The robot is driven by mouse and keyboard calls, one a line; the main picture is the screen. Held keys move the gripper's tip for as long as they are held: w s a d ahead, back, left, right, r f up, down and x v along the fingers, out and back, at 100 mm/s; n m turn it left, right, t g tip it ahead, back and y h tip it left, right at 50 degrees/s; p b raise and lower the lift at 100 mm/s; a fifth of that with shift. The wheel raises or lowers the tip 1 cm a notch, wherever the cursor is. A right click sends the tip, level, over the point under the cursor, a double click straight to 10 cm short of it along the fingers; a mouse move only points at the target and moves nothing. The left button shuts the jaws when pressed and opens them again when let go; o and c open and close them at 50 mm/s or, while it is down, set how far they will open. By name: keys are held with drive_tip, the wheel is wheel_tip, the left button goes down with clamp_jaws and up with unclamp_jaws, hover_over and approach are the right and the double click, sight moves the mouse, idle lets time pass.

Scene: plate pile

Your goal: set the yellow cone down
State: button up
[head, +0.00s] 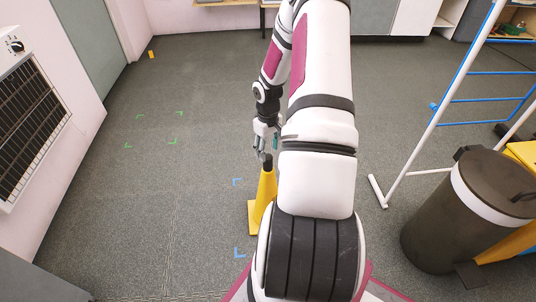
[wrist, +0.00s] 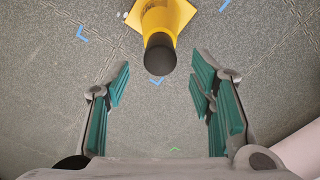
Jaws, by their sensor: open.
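The yellow cone (head: 264,190) stands upright on the grey floor in the head view, partly hidden behind my arm. It has a black top and a square yellow base. In the wrist view the cone (wrist: 160,20) is at the top middle, its black tip pointing toward the camera. My gripper (wrist: 160,82) is open, its green-padded fingers wide apart with nothing between them. The cone's tip lies just beyond the fingertips, apart from them.
Blue corner marks (head: 239,253) lie on the floor by the cone, and green ones (head: 128,146) lie farther left. A dark bin (head: 460,225) and a white-and-blue frame (head: 430,110) stand at right. A wall heater (head: 30,115) is at left.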

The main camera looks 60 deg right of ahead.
wheel_tip(320, 180, up, 5)
drive_tip(key=shift+f+p, duration=0.1)
drive_tip(key=shift+p, duration=0.6)
drive_tip(key=shift+r, duration=0.4)
drive_tip(key=s+a+r+n+g+h, duration=0.1)
drive_tip(key=a+r, duration=0.8)
drive_tip(key=r, duration=0.3)
drive_tip(key=a+r+h, duration=0.1)
drive_tip(key=a+r, duration=0.8)
drive_tip(key=r, duration=0.3)
drive_tip(key=s+a+r+y, duration=0.1)
drive_tip(key=s+a+r, duration=0.3)
drive_tip(key=s+a, duration=0.5)
drive_tip(key=s+a+r+n+t+y, duration=0.1)
drive_tip(key=s+a+r, duration=0.3)
drive_tip(key=s+a, duration=0.6)
drive_tip(key=shift+s+a+n, duration=0.2)
drive_tip(key=shift+s+n, duration=0.1)
drive_tip(key=shift+s, duration=0.25)
